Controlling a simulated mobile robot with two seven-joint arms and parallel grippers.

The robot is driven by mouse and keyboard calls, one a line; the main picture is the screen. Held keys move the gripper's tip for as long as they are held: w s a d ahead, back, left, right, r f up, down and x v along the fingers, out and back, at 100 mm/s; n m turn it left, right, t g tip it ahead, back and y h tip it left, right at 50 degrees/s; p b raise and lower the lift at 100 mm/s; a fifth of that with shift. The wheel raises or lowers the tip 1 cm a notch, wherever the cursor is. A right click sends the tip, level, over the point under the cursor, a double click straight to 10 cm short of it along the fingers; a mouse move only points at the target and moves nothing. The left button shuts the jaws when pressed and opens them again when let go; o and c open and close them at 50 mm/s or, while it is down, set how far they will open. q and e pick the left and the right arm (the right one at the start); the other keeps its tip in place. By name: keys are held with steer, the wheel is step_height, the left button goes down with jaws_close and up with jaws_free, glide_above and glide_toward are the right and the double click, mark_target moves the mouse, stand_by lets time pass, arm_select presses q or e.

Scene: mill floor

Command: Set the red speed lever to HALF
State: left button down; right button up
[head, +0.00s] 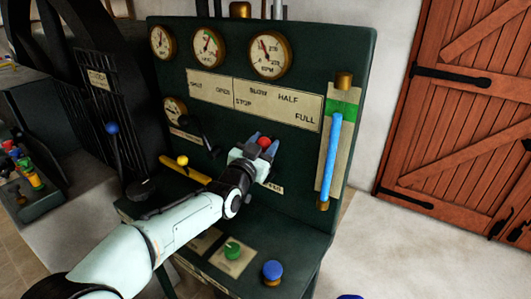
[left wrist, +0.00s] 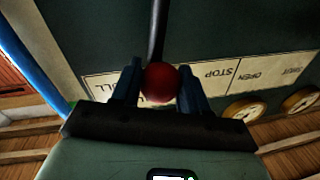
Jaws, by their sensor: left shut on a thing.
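The red speed lever's round knob (head: 264,142) shows between the fingers of my left gripper (head: 262,145) in the head view. In the left wrist view the red knob (left wrist: 160,83) sits between the two blue fingers (left wrist: 159,85), with its dark rod running up and away. The left gripper is shut on it. The label plate (head: 280,102) above reads STOP, SLOW, HALF and FULL. The knob is below this plate, so the exact setting cannot be read. My right gripper is not in view.
A blue-knobbed lever (head: 112,128) stands at the left and a yellow-knobbed one (head: 183,161) nearer the middle. A blue sight tube (head: 330,155) is at the panel's right. Green (head: 232,248) and blue (head: 272,270) knobs sit on the console ledge below my arm.

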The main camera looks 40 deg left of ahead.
arm_select(q)
steer(key=shift+w+d+m, duration=0.1)
steer(key=shift+d+m, duration=0.2)
steer(key=shift+d, duration=0.2)
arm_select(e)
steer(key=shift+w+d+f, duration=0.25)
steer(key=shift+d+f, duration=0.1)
arm_select(q)
steer(key=c, duration=0.6)
jaws_free()
steer(key=shift+a+r, duration=0.1)
steer(key=b+v, duration=0.1)
steer(key=v, duration=1.2)
steer(key=shift+s+b, duration=0.25)
steer(key=shift+b, duration=0.05)
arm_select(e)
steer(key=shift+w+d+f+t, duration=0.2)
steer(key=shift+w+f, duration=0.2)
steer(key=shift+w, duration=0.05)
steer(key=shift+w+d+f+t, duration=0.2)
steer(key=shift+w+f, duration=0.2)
